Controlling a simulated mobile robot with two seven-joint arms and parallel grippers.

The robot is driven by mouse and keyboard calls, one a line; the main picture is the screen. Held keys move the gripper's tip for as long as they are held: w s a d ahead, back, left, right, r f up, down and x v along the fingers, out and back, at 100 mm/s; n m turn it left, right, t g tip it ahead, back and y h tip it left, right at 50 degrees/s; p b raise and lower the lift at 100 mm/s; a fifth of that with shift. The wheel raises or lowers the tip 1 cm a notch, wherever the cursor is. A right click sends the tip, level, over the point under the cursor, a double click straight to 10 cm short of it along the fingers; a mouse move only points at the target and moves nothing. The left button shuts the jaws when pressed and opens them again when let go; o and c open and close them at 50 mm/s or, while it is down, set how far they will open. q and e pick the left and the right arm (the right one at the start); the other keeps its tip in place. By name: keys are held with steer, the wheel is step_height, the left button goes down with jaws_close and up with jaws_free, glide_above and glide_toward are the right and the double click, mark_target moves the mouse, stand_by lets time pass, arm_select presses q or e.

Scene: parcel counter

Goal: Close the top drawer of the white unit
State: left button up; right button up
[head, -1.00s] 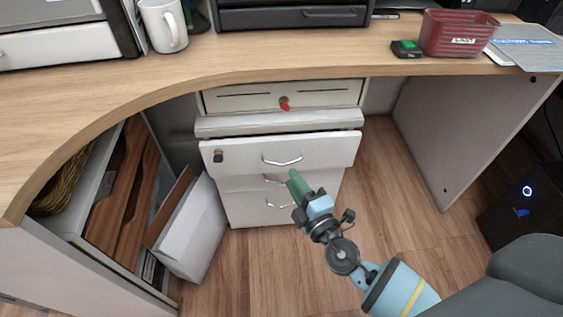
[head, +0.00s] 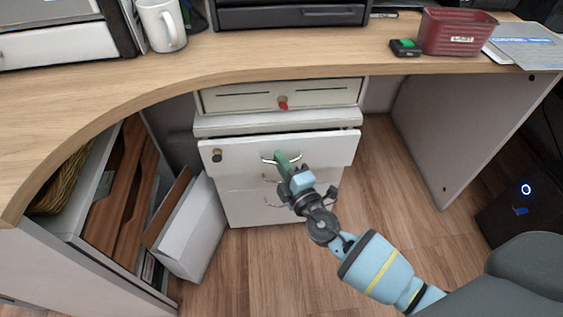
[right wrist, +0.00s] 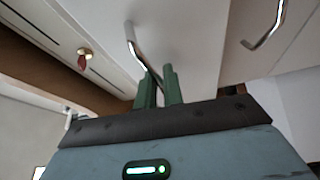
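The white unit (head: 240,206) stands under the desk. Its top drawer (head: 240,155) is pulled out a little past the fronts below, with a lock at its left and a metal handle (head: 268,160). My right gripper (head: 281,157) is at this handle, its green fingers overlapping the handle's right part. In the right wrist view the fingertips (right wrist: 161,72) are close together beside one end of the handle (right wrist: 133,43). A narrow gap shows between the fingers; I cannot tell whether they grip the handle or touch the drawer. My left gripper is not in view.
A white box with a red-tagged lock (head: 280,95) sits above the drawer, below the desk top (head: 220,75). A white bin (head: 195,235) stands to the left. A dark computer case (head: 525,205) is at the right. The floor (head: 400,200) right of the unit is clear.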

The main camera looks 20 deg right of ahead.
jaws_close()
steer(key=w+b, duration=0.1)
steer(key=w, duration=0.1)
steer(key=w+d, duration=0.1)
steer(key=shift+w+f+b, duration=0.2)
steer(key=shift+w+b, duration=0.15)
steer(key=shift+b, duration=0.05)
steer(key=shift+d+r, duration=0.15)
steer(key=shift+r, duration=0.1)
steer(key=o, duration=0.5)
jaws_free()
steer(key=shift+w, duration=0.1)
steer(key=shift+o, duration=0.2)
steer(key=s, duration=0.8)
steer(key=shift+d+f, duration=0.15)
steer(key=shift+d, duration=0.2)
